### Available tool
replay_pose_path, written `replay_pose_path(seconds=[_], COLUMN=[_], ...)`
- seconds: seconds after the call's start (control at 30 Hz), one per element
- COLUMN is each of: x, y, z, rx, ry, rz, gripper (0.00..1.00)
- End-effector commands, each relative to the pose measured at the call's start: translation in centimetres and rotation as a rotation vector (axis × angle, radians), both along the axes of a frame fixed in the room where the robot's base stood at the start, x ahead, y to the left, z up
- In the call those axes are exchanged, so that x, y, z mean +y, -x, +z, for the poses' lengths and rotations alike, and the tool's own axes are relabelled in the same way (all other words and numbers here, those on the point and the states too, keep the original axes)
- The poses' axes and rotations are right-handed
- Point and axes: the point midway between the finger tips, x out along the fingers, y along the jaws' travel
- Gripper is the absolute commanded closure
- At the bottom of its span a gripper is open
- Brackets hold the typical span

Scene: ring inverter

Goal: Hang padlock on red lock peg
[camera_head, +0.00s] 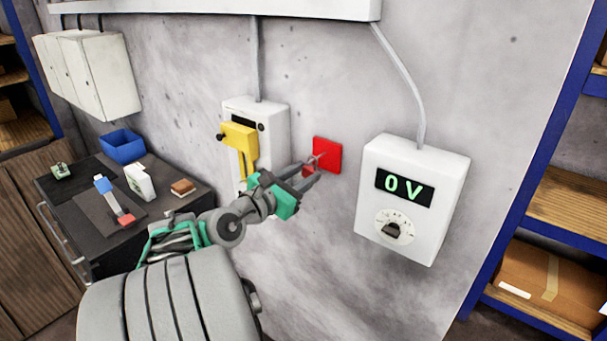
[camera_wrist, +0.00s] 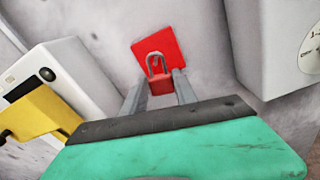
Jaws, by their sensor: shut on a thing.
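A red square plate (camera_head: 333,150) is fixed to the wall between two white boxes. It also shows in the wrist view (camera_wrist: 172,43). The peg itself cannot be made out. My gripper (camera_head: 313,167) is in front of the plate's lower left in the head view. In the wrist view my gripper (camera_wrist: 161,88) is shut on a red padlock (camera_wrist: 161,87), whose body sits between the two fingers. The padlock's grey shackle (camera_wrist: 156,63) points up and overlaps the plate in this view. Whether the shackle touches a peg cannot be told.
Left of the plate is a white switch box (camera_head: 275,118) with a yellow lever (camera_head: 240,140). Right is a white meter (camera_head: 413,200) reading 0 V. A dark bench (camera_head: 60,190) holds a blue bin (camera_head: 122,147) and several small items.

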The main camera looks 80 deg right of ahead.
Motion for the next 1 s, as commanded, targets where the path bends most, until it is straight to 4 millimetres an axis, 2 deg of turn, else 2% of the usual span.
replay_pose_path(seconds=[0.07, 0.33, 0.63, 1.0], x=[0.0, 0.0, 0.3, 6.3], y=[0.0, 0.0, -0.2, -2.9], z=[0.1, 0.0, 0.0, 0.2], rx=[-0.001, -0.001, 0.000, 0.000], ry=[0.001, 0.000, 0.000, -0.001], rz=[0.000, 0.000, 0.002, 0.005], gripper=[0.63, 0.41, 0.41, 0.41])
